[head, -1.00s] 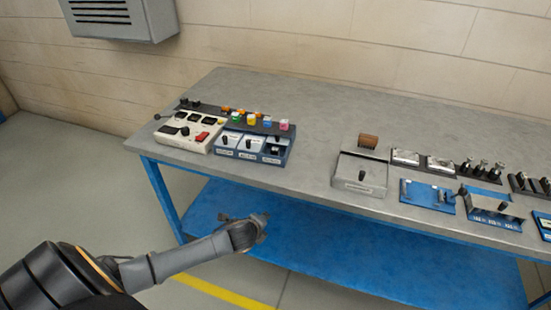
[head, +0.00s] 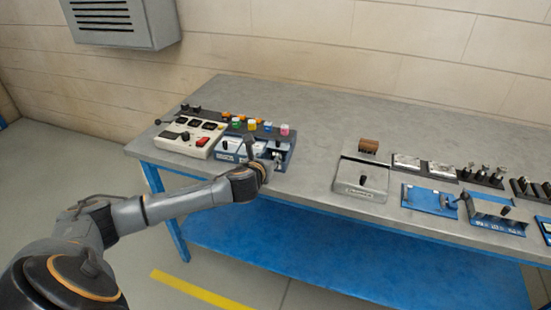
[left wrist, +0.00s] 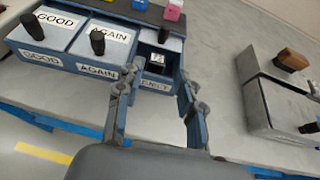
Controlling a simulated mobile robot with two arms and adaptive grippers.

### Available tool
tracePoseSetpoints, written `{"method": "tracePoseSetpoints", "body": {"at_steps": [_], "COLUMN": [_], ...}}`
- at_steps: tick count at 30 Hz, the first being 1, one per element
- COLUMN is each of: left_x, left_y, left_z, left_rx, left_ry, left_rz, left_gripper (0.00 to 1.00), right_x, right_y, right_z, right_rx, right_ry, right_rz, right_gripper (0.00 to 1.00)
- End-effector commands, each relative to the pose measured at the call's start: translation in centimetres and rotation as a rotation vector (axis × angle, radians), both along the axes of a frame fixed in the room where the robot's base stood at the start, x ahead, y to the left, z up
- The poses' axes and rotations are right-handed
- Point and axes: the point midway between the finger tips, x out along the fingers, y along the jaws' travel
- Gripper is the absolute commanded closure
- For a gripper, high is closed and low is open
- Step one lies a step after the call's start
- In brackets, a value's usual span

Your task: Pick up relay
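My left gripper (head: 262,160) is at the front of the blue three-part box (head: 232,151). In the left wrist view the gripper (left wrist: 156,74) is open and empty, its two fingers spread in front of the box's right compartment. That compartment is open and holds a small dark block with a white mark (left wrist: 157,58), likely a relay; it lies beyond the fingertips, and a black knob (left wrist: 164,33) stands above it. The other two parts have lids marked GOOD (left wrist: 55,19) and AGAIN (left wrist: 108,36). Small coloured blocks (head: 252,125) stand in a row behind the box. My right gripper is not in view.
A white panel with switches (head: 190,135) stands left of the box. A grey fixture with a brown block (head: 362,178) is to the right, beyond bare tabletop. Blue and black fixtures (head: 430,199) fill the table's right end. A blue shelf (head: 330,245) is below.

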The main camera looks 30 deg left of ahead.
Motion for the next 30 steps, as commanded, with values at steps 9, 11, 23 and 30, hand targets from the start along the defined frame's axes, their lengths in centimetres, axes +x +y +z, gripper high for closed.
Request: {"method": "tracePoseSetpoints", "body": {"at_steps": [9, 11, 23, 30], "left_x": [2.1, 2.5, 5.8, 5.9], "left_y": [0.6, 0.8, 1.9, 2.0], "left_z": [-1.1, -1.5, -4.1, -4.3], "left_rx": [-0.002, -0.003, -0.003, -0.001], "left_ry": [0.0, 0.001, 0.003, 0.007], "left_rz": [0.001, 0.001, 0.002, 0.002], "left_gripper": [0.62, 0.62, 0.62, 0.62], "right_x": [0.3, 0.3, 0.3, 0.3], "right_y": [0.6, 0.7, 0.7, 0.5], "right_z": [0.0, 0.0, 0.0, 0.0], "right_rx": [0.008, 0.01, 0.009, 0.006], "right_ry": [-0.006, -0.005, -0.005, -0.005], "right_rz": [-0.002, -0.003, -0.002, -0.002], "right_gripper": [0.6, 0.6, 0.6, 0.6]}}
